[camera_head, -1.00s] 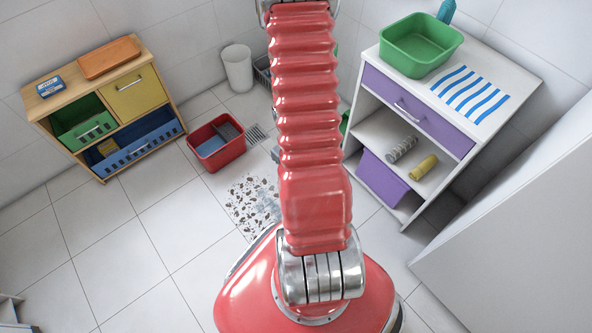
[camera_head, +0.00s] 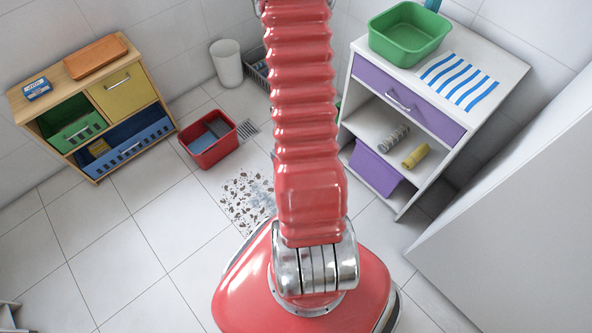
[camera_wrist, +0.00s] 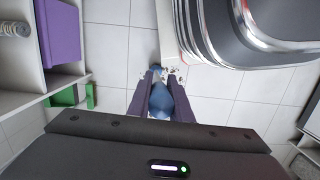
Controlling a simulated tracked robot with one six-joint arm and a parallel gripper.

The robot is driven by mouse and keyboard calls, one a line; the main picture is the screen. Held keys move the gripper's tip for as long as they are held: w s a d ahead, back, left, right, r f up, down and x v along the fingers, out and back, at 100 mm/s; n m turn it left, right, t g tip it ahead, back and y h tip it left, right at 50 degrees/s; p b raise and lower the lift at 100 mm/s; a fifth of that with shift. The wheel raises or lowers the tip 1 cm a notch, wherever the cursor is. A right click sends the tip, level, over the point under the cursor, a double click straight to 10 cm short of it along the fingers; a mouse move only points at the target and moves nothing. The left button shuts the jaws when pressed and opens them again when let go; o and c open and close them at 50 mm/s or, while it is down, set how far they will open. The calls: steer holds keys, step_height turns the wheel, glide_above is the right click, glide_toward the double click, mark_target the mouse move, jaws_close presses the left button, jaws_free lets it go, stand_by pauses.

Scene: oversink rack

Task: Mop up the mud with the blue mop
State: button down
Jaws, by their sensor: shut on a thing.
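A patch of brown mud specks (camera_head: 246,200) lies on the white floor tiles left of my arm in the head view. A small part of the mud (camera_wrist: 176,72) shows just beyond my fingertips in the wrist view. My gripper (camera_wrist: 160,78) is shut on a blue thing, the blue mop (camera_wrist: 161,103), which sits between the two dark fingers. Much of the mop is hidden by the fingers and the gripper body. In the head view my red arm hides the gripper. I cannot tell whether the mop touches the floor.
A red bucket (camera_head: 198,157) stands behind the mud, near a floor drain (camera_head: 247,130). A wooden cabinet (camera_head: 143,100) is at left. A white shelf unit (camera_head: 362,121) with a purple drawer is at right, bearing a green basin (camera_head: 408,45).

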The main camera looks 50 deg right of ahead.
steer(key=shift+s+a, duration=0.1)
steer(key=shift+s, duration=0.15)
steer(key=shift+s+a, duration=0.2)
steer(key=shift+s, duration=0.55)
steer(key=shift+s+a, duration=0.2)
steer(key=shift+s, duration=0.55)
steer(key=a, duration=0.3)
steer(key=shift+w+a, duration=0.3)
steer(key=shift+w, duration=0.1)
steer(key=shift+w, duration=0.1)
steer(key=shift+w+d+f, duration=0.1)
steer(key=shift+w+d, duration=0.15)
steer(key=shift+w, duration=0.6)
steer(key=shift+w+d+f, duration=0.1)
steer(key=shift+w+d, duration=0.15)
steer(key=shift+w, duration=0.6)
